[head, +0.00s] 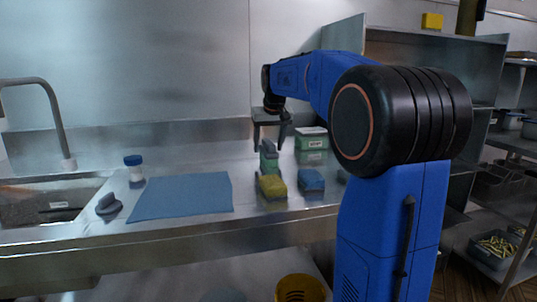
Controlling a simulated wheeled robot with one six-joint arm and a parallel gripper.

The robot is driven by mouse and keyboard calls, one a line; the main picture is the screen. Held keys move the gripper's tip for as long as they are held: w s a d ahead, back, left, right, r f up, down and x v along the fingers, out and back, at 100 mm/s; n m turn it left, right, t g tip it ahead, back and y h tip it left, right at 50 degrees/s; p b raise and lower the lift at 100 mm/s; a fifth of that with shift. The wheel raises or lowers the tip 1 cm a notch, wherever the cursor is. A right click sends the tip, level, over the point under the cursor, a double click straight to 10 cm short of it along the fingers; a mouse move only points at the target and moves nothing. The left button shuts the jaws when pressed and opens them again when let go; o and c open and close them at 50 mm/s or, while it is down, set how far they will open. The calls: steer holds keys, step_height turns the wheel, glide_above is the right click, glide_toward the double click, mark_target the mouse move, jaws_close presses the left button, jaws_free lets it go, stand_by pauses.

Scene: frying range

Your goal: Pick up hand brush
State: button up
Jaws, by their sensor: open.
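My gripper (267,146) is above the steel counter, pointing down with its two fingers apart. A small green object with a darker part (269,161), which looks like the hand brush, stands on the counter just below and between the fingertips. It shows no clear contact with the fingers, and its upper part is close to them. From this distance I cannot make out bristles. The gripper holds nothing that I can see.
A yellow block (271,187) and a blue block (311,181) sit in front. A green box (311,139) stands behind right. Left are a blue cloth (182,195), a blue-capped jar (134,170), a grey-blue handled object (108,205) and a sink (45,205).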

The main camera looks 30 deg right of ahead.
mark_target(269, 142)
steer(key=shift+c, duration=0.3)
steer(key=c, duration=1.3)
steer(key=shift+o, duration=0.2)
steer(key=shift+r, duration=0.15)
step_height(269, 142, up, 10)
steer(key=shift+f, duration=0.1)
steer(key=shift+r, duration=0.25)
steer(key=shift+s, duration=0.1)
